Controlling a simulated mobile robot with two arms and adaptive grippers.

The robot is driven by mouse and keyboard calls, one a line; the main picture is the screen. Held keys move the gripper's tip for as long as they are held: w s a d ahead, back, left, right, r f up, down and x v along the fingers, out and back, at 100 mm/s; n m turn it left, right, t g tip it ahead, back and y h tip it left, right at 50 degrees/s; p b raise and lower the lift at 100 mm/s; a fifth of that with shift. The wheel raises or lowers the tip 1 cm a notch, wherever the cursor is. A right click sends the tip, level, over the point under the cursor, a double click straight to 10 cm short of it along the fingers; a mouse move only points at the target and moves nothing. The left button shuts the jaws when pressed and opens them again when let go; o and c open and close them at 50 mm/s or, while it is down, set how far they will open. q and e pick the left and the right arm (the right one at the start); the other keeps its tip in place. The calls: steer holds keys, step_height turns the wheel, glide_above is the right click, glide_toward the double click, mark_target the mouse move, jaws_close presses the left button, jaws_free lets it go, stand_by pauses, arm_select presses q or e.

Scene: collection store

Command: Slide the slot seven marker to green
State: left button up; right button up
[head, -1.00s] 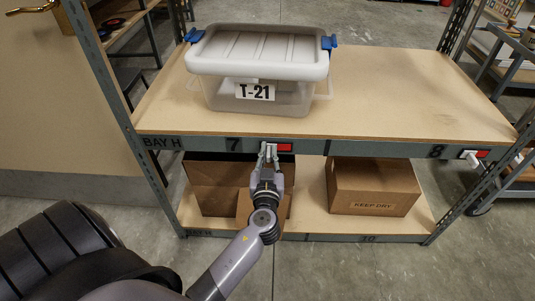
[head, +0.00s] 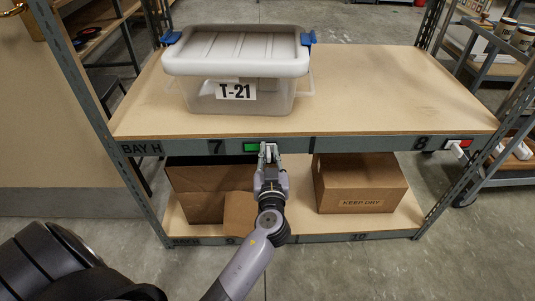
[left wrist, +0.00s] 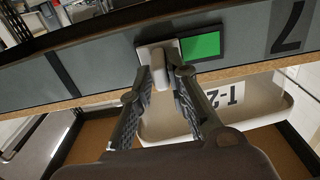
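The slot seven marker is on the shelf's front rail beside the number 7. Its green field (head: 252,147) shows in the head view, and green (left wrist: 201,46) also fills its window in the left wrist view. Its pale sliding tab (left wrist: 160,76) covers the side away from the 7. My left gripper (head: 268,151) is at the rail, with one finger on each side of the tab. In the left wrist view its fingertips (left wrist: 160,76) close around the tab. My right gripper is out of view.
A lidded clear bin labelled T-21 (head: 236,92) stands on the upper shelf (head: 375,100) above the marker. The slot eight marker (head: 458,143) shows red. Cardboard boxes (head: 358,184) sit on the lower shelf. The upper shelf's right side is clear.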

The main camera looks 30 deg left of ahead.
arm_select(q)
steer(key=o, duration=0.4)
steer(key=shift+w+d, duration=0.1)
steer(key=shift+d, duration=0.1)
steer(key=shift+a, duration=0.1)
steer(key=shift+s+d, duration=0.25)
steer(key=shift+s, duration=0.25)
steer(key=v, duration=1.1)
steer(key=shift+d, duration=0.1)
steer(key=shift+f, duration=0.1)
